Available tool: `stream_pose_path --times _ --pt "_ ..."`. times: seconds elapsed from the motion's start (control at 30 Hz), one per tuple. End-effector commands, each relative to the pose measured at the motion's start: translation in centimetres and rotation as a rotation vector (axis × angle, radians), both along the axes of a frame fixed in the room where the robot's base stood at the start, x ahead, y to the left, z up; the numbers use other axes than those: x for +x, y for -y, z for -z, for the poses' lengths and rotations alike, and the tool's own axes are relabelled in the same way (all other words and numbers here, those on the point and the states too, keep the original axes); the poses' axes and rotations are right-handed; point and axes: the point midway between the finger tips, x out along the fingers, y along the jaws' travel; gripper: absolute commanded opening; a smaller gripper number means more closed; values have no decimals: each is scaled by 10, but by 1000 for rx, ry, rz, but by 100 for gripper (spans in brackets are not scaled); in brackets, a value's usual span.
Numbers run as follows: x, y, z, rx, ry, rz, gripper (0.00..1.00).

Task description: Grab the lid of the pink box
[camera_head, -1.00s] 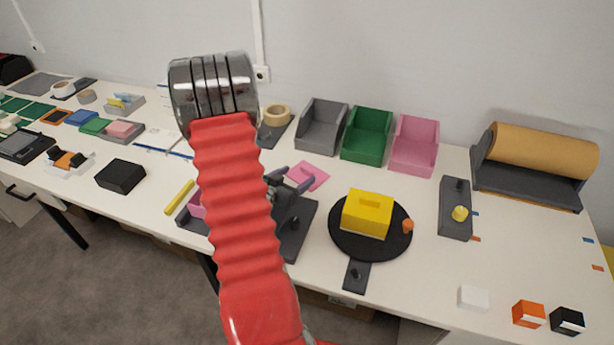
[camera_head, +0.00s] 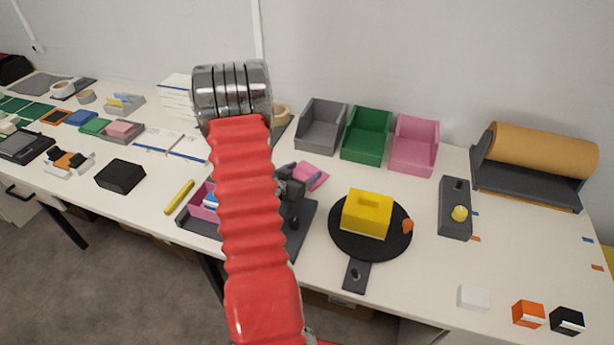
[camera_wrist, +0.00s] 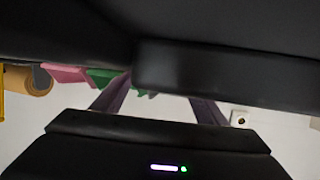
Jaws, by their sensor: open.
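The pink box (camera_head: 203,203) stands in a dark tray at the front middle of the table, partly hidden by my red arm. Its top is open and something blue shows inside. A flat pink piece (camera_head: 316,173), which looks like its lid, lies on the table behind and to the right of it. My gripper (camera_head: 293,182) is beside the left edge of this piece and overlaps it in the head view. In the wrist view two dark purple fingers of my gripper (camera_wrist: 158,105) stand apart, with nothing seen between them. The lid cannot be made out there.
A black turntable (camera_head: 370,250) with a yellow box (camera_head: 367,214) stands to the right. Grey (camera_head: 321,128), green (camera_head: 367,135) and pink (camera_head: 414,146) bins stand at the back. A yellow stick (camera_head: 179,197) and a black block (camera_head: 120,176) lie left.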

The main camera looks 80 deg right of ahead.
Motion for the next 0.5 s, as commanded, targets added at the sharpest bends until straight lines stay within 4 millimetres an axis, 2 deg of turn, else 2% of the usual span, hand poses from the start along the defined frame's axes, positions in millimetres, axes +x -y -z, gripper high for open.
stream_pose_path --times 0.3,0.5 --pt "0 0 0 0 0 0 67" --pt "0 0 0 0 1 0 52"
